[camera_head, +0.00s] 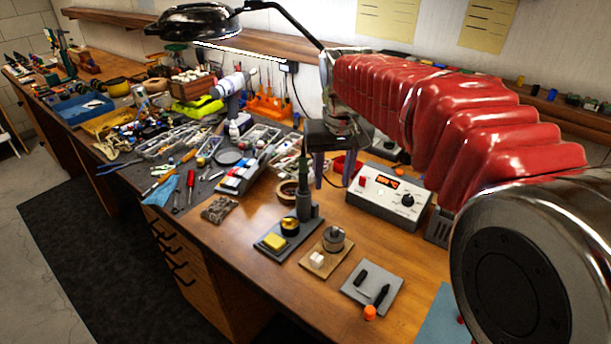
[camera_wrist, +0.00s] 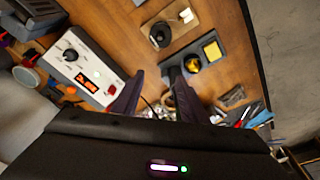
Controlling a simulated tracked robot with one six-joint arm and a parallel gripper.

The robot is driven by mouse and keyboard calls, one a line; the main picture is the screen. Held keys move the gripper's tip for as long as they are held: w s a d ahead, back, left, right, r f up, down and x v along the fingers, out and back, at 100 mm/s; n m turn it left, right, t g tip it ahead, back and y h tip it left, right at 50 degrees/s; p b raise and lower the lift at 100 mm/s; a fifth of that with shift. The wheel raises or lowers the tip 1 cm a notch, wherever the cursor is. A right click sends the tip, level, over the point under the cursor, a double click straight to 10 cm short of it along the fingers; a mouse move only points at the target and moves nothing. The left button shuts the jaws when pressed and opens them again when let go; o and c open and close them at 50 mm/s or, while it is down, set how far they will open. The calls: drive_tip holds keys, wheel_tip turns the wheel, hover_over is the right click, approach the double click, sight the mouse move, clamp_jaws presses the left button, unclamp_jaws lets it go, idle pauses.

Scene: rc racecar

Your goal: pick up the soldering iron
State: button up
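The soldering iron (camera_head: 304,184) appears as a dark upright shape in its holder at the back of a grey stand (camera_head: 269,246). The stand also carries a yellow sponge (camera_head: 275,242) and a round tin of brass wool (camera_head: 289,226). My gripper (camera_head: 337,176) points down just right of the iron, apparently above the bench. In the wrist view my gripper (camera_wrist: 158,74) has two dark fingers spread apart with nothing clearly between them. The stand (camera_wrist: 210,65) lies beyond the right fingertip there. The iron is hard to make out in the wrist view, partly hidden by that finger.
A white soldering station (camera_head: 388,197) with a lit display stands right of the gripper. A small wooden block with a round metal pot (camera_head: 334,239) and a grey mat (camera_head: 359,296) lie in front. Tools and trays crowd the left. A lamp (camera_head: 196,20) hangs above.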

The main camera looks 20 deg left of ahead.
wheel_tip(320, 180, up, 2)
hover_over(303, 177)
drive_tip(key=shift+d, duration=0.15)
drive_tip(key=r, duration=0.6)
drive_tip(key=shift+w, duration=0.2)
drive_tip(key=shift+s+d+f, duration=0.1)
drive_tip(key=shift+s+f, duration=0.1)
drive_tip(key=shift+s, duration=0.1)
drive_tip(key=shift+w+a+f, duration=0.1)
drive_tip(key=shift+w+f, duration=0.1)
drive_tip(key=shift+f, duration=1.25)
drive_tip(key=shift+w+a+f, duration=0.1)
drive_tip(key=shift+w+f, duration=0.05)
drive_tip(key=shift+f, duration=1.25)
drive_tip(key=shift+w+a+f, duration=0.1)
drive_tip(key=shift+w+f, duration=0.1)
drive_tip(key=shift+f, duration=1.25)
drive_tip(key=shift+f, duration=0.1)
drive_tip(key=shift+w+a+f, duration=0.1)
drive_tip(key=shift+w+f, duration=0.05)
drive_tip(key=shift+f, duration=2.35)
drive_tip(key=shift+c, duration=0.6)
